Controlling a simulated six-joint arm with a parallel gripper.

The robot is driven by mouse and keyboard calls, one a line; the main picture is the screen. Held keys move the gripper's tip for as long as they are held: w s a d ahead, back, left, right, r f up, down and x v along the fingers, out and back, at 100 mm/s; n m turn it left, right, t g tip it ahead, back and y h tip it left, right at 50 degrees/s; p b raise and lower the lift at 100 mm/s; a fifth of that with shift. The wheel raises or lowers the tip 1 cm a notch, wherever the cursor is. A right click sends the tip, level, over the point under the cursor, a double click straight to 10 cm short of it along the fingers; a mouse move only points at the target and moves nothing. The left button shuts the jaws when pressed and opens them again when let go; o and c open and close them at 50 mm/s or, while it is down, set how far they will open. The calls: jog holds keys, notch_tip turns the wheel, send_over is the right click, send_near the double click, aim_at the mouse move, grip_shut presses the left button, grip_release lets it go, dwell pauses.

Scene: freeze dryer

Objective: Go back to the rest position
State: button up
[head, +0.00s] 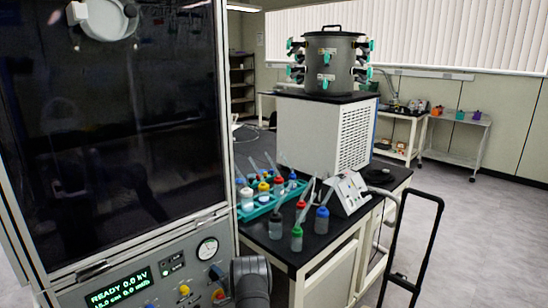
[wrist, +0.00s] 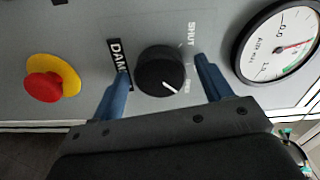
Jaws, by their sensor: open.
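In the wrist view my gripper (wrist: 160,68) is open, its two blue fingers on either side of a black damper knob (wrist: 160,71) on a grey panel. The knob's white pointer faces the lower right, and the word SHUT stands above right of it. I cannot tell whether the fingers touch the knob. No object is held. In the head view a dark part of my arm shows at the bottom, in front of the control panel (head: 150,268).
The panel carries a red stop button (wrist: 43,87) on yellow, a dial gauge (wrist: 283,45) and a lit display (head: 119,290). A black bench (head: 262,232) to the right holds several bottles and a blue-green tray (head: 262,207). A black cart handle (head: 416,235) stands beyond. The floor at right is clear.

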jog(key=v, duration=1.8)
jog(key=w+a+n, duration=0.1)
jog(key=w+a, duration=0.3)
jog(key=w+a+n, duration=0.2)
jog(key=w+a, duration=0.2)
jog(key=w+a+n, duration=0.1)
jog(key=w+a, duration=0.3)
jog(key=shift+w+a+r, duration=0.1)
jog(key=shift+w+a, duration=0.25)
jog(key=n, duration=0.9)
jog(key=shift+n, duration=2)
